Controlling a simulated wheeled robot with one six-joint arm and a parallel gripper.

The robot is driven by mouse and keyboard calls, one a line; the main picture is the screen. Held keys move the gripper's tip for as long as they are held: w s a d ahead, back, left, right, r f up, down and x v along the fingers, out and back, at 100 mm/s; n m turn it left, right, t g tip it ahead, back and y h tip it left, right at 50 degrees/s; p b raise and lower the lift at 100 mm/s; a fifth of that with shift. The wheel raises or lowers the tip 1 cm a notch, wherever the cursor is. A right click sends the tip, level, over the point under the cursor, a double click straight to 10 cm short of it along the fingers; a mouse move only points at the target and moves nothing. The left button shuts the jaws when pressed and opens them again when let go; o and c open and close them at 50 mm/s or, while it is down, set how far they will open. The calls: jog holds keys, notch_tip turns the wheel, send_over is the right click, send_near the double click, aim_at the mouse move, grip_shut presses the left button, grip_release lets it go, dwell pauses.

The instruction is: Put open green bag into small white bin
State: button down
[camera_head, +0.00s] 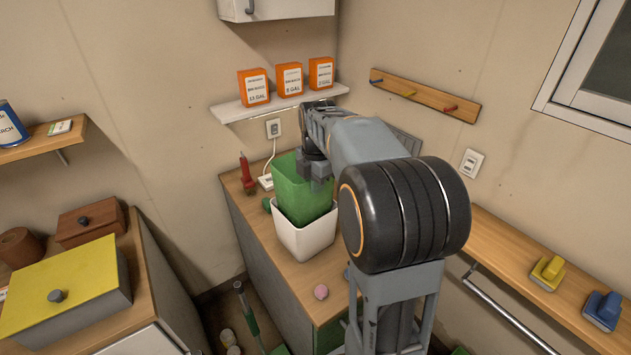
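The green bag (297,196) is upright and open at the top. Its lower part is inside the small white bin (304,241), and its upper part stands well above the bin's rim. The bin stands on the wooden counter (263,233). My gripper (319,183) is at the upper right edge of the bag, overlapping it in the picture. I cannot tell whether the fingers are closed on the bag's edge. My arm hides the area to the right of the bag.
A red bottle (247,177) and a white power strip (266,181) are behind the bin. A pink ball (321,292) lies in front of it. Orange boxes (289,80) stand on the wall shelf (229,113) above. A cabinet with a yellow-lidded box (62,289) is at left.

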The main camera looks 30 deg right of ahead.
aim_at(316, 212)
jog(key=shift+f+b, duration=3.1)
jog(key=shift+f, duration=1.7)
jog(key=c, duration=1.2)
grip_release()
jog(key=shift+f, duration=0.1)
jog(key=shift+c, duration=0.2)
